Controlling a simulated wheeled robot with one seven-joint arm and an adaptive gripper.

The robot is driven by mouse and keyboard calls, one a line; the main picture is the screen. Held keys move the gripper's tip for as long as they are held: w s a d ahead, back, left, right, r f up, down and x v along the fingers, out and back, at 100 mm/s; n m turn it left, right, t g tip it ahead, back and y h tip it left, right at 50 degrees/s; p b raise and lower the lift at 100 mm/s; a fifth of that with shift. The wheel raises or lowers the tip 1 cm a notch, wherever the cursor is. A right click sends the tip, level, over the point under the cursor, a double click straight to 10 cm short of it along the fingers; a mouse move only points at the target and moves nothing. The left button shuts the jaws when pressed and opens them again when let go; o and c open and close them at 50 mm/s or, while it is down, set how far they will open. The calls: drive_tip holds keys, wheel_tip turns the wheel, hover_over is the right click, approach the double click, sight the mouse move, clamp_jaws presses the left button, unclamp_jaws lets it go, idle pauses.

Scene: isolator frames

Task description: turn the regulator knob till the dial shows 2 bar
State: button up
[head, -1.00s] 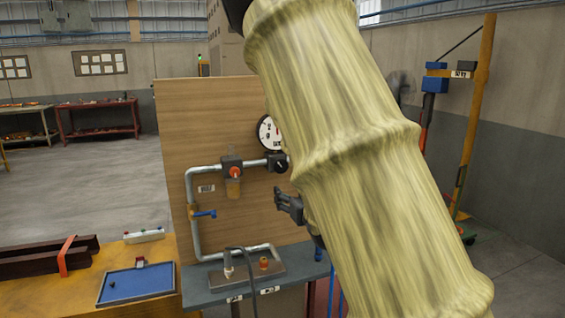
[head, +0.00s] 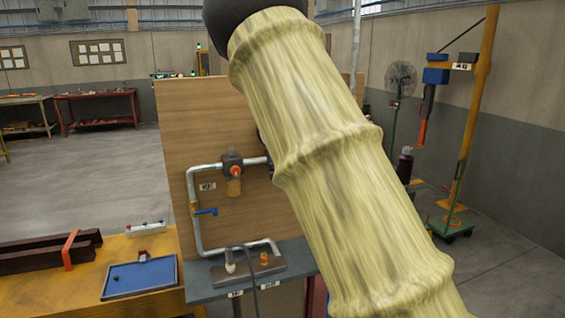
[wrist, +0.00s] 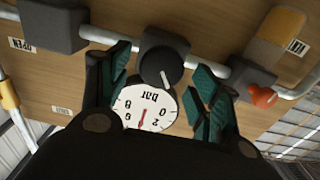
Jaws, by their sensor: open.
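In the wrist view, which shows the panel upside down, the black regulator knob (wrist: 162,62) sits on the pipe next to the round white dial (wrist: 150,97). The dial's short red needle seems to point near the 4, though the figures are small. My gripper (wrist: 160,68) is open, with one green-padded finger to the left of the knob and one to the right. Gaps show between the pads and the knob; I cannot tell how deep the fingers reach. In the head view my arm hides the gripper and nearly all of the knob and dial.
The wooden panel (head: 205,120) carries a pipe with a blue-handled valve (head: 206,212) and a filter unit with a red knob (head: 235,171); that red knob also shows in the wrist view (wrist: 262,96). A shelf (head: 210,288) stands below. A blue tray (head: 142,279) lies at left.

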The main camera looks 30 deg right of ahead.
drive_tip(key=shift+w+d, duration=0.15)
drive_tip(key=shift+w, duration=0.5)
drive_tip(key=c, duration=1)
drive_tip(key=shift+f, duration=0.1)
drive_tip(key=shift+a+f+n+b, duration=0.1)
drive_tip(key=shift+n+b, duration=2.5)
drive_tip(key=shift+n, duration=0.15)
drive_tip(key=shift+a+n+b, duration=0.1)
drive_tip(key=shift+n+b, duration=2.45)
drive_tip(key=shift+n, duration=0.2)
